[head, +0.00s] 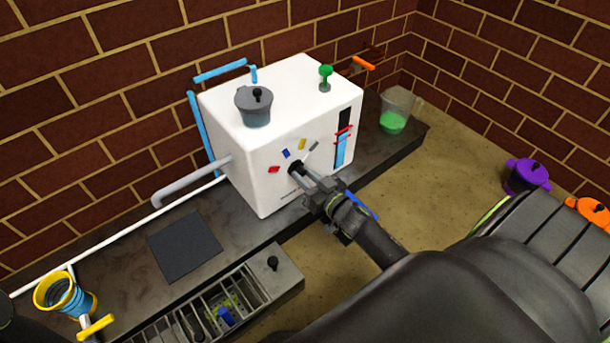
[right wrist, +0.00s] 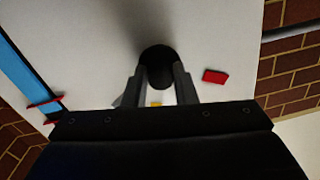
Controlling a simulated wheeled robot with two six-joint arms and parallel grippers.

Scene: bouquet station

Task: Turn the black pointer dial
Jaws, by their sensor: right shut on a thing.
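The black pointer dial (head: 295,167) sits on the front face of a white box (head: 262,177), with small red, blue, yellow and grey marks around its upper side. My right gripper (head: 305,176) reaches the dial from the front right. In the right wrist view the two fingers are on either side of the black knob (right wrist: 157,66), and the gripper is shut on it. A red mark (right wrist: 215,76) and part of a yellow mark show near the fingers. The dial's pointer cannot be made out clearly. My left gripper is not in view.
A grey lidded pot (head: 254,108) and a green valve (head: 325,75) stand on the box. A blue level strip with red bands is on its front right. A beaker of green liquid (head: 393,119) stands right of it. A dark mat (head: 185,246) lies on the counter left.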

